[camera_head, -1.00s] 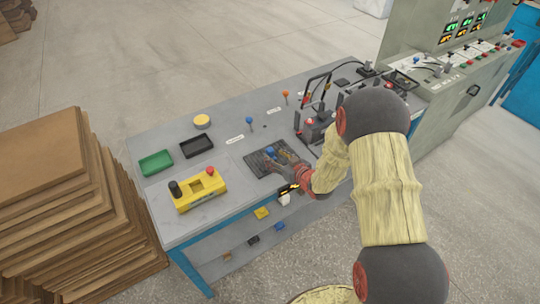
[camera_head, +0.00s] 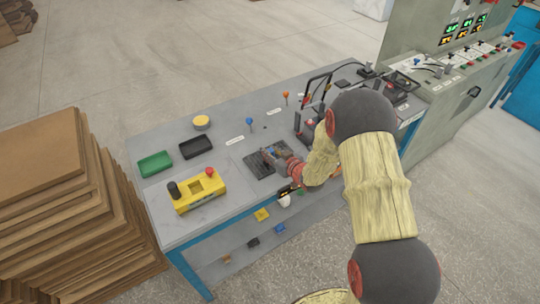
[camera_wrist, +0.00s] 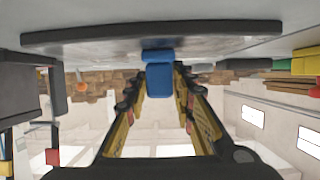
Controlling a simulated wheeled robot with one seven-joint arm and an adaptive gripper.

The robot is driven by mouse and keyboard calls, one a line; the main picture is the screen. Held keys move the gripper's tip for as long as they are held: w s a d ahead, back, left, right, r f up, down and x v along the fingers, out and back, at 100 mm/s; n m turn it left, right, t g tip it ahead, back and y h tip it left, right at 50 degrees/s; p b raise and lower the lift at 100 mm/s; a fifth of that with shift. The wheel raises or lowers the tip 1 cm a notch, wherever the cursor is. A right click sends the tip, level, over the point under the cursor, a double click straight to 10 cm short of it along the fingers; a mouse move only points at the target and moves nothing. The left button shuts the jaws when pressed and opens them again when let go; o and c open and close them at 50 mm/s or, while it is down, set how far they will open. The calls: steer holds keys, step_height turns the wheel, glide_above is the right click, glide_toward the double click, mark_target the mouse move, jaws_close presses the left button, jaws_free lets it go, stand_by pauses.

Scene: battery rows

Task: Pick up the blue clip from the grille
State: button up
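The blue clip (camera_wrist: 159,80) is at the centre of the wrist view, at the dark slab of the grille (camera_wrist: 90,40). My gripper (camera_wrist: 160,75) has one finger on each side of it, with narrow gaps seeming to show. In the head view, my gripper (camera_head: 268,154) is low over the dark grille (camera_head: 256,168) on the grey table. There the fingers partly hide the clip. It appears upright and still at the grille. Contact between the fingertips and the grille cannot be made out.
A yellow box (camera_head: 200,190) with a red knob stands left of the grille. Green (camera_head: 155,163) and black (camera_head: 196,147) trays lie behind it. An orange-topped peg (camera_head: 286,97) and a blue-topped peg (camera_head: 249,122) stand farther back. A black-framed device (camera_head: 308,122) is close on the right.

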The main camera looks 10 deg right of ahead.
jaws_close()
